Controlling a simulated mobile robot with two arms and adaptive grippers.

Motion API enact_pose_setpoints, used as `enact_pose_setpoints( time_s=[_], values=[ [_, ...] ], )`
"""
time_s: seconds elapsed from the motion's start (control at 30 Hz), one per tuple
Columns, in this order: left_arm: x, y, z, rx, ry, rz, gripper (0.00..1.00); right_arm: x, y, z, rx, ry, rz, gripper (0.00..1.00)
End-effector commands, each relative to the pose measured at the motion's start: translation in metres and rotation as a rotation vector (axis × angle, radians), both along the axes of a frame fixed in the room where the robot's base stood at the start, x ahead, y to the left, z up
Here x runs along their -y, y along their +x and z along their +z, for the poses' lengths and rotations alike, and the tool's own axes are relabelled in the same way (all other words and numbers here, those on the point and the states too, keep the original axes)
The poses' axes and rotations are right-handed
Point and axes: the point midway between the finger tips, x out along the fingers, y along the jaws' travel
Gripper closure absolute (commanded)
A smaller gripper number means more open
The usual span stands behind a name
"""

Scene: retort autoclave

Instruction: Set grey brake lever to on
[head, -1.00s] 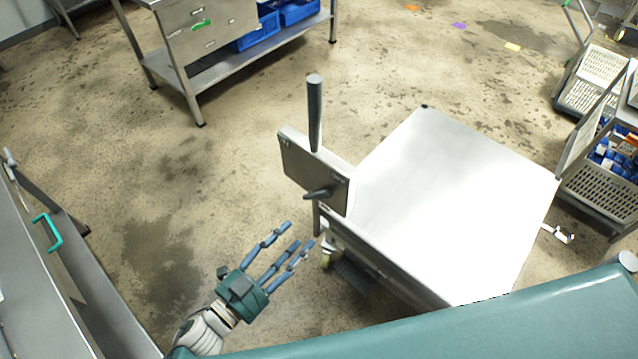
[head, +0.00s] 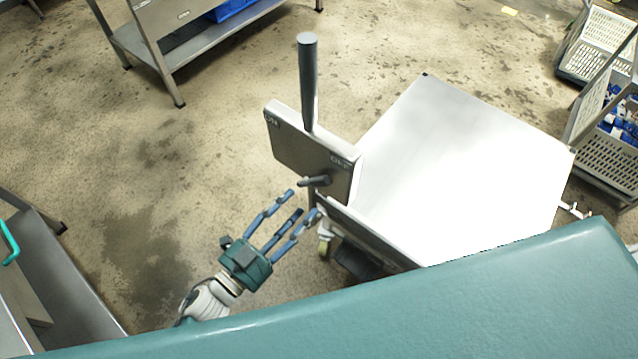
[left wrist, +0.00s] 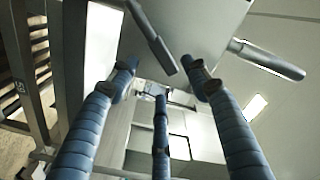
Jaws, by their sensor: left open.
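A metal plate (head: 285,145) stands upright at the near left end of a cart, with a mark that looks like ON at its left and OFF at its right. A short grey lever (head: 314,181) sticks out of its face, low and below the OFF mark. A taller dark grey handle (head: 308,85) rises above the plate; I cannot tell for sure which one is the brake lever. My left gripper (head: 304,204) is open and empty, its fingertips just below and left of the short lever. In the left wrist view the fingers (left wrist: 160,70) are spread, with two grey bars beyond them.
The cart's flat, shiny top (head: 460,165) lies right of the plate. A steel table (head: 190,50) stands at the back left and another steel unit (head: 45,265) at the left edge. Crates (head: 600,50) stand at the right. Floor between is clear.

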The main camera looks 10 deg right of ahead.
Motion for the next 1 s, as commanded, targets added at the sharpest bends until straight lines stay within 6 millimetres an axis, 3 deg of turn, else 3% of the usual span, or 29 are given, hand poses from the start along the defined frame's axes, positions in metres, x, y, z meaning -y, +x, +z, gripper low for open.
enact_pose_setpoints(
  time_s=[0.13,0.4,0.87,1.0],
  values=[
    [0.024,0.019,0.003,0.002,-0.003,0.0,0.52,-0.005,0.015,0.006,0.024,0.007,0.0,0.6],
    [0.058,0.046,0.001,0.0,-0.002,0.002,0.52,-0.007,0.01,0.007,0.015,0.008,0.0,0.6],
    [0.068,0.054,0.001,0.0,0.001,0.001,0.52,-0.003,0.0,0.007,0.0,0.004,0.0,0.6],
    [0.068,0.053,0.001,0.0,0.001,0.001,0.8,-0.002,0.0,0.007,0.002,0.002,0.001,0.6]
  ],
)
